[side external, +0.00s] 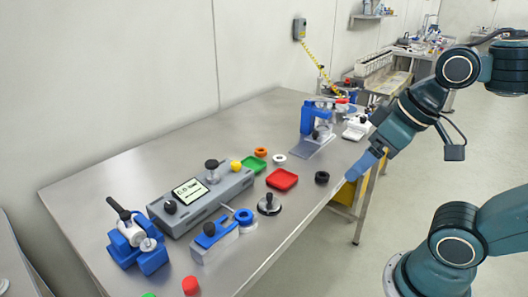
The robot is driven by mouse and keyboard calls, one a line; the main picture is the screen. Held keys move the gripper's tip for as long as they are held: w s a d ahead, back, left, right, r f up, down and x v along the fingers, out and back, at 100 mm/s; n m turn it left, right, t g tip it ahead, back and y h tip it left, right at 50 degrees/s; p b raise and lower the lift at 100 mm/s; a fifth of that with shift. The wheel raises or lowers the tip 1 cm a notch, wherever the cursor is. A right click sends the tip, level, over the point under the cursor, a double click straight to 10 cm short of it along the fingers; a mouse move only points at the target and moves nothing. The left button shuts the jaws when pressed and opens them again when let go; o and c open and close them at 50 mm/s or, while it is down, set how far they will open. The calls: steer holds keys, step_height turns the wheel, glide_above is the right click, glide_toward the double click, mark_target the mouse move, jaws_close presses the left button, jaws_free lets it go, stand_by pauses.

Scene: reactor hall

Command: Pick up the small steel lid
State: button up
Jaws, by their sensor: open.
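A small round steel lid (269,208) with a dark knob on top lies on the steel table, in front of the red tray and to the right of the blue-and-grey fixture. My gripper (352,174) is above the table's right edge, pointing down and to the left. It is well apart from the lid, to its upper right in the picture. Its jaws are open, and nothing shows between them; the fingertips are small in this view.
A red tray (282,179) and a black ring (322,177) lie between the lid and my gripper. A grey device with a display (188,192), a blue-and-grey fixture (219,241) and a blue clamp (133,240) stand to the left. A blue press (314,118) stands behind.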

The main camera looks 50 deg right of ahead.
steer(key=w+n, duration=0.1)
steer(key=n+g, duration=0.6)
steer(key=n, duration=1.4)
glide_above(270, 194)
step_height(270, 194, down, 7)
steer(key=shift+r, duration=0.1)
steer(key=shift+f, duration=4.35)
steer(key=shift+f, duration=0.1)
steer(key=shift+f, duration=2.45)
steer(key=shift+c, duration=0.5)
